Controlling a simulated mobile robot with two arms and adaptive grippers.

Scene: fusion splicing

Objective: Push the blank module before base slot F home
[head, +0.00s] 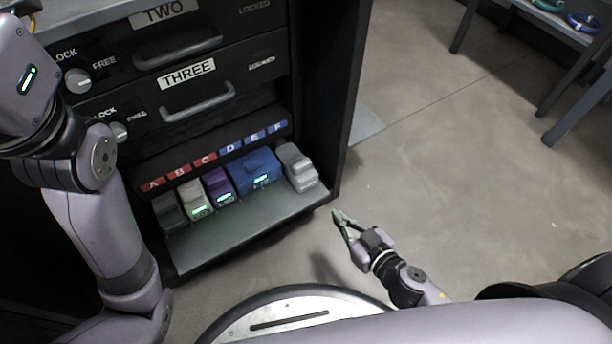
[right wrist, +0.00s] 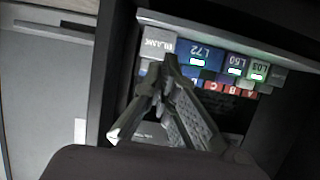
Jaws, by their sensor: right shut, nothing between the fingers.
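The grey blank module (head: 299,169) sits at the right end of the base row, below the blue F label (head: 276,127). Its front stands farther out on the shelf than the neighbouring blue module. In the right wrist view its face reads BLANK (right wrist: 156,42). My right gripper (head: 339,217) is shut and empty, in front of the cabinet's right side and apart from the module. In the right wrist view its fingers (right wrist: 162,78) point toward the row and cover part of it. My left arm is at the left; its gripper is out of view.
The blue L72 module (head: 254,172), purple L60 module (head: 218,186), pale L03 module (head: 196,200) and a dark grey module (head: 169,212) fill the rest of the row. The cabinet's side wall (head: 330,110) borders the blank module. Drawer THREE (head: 200,98) is above. Open floor lies to the right.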

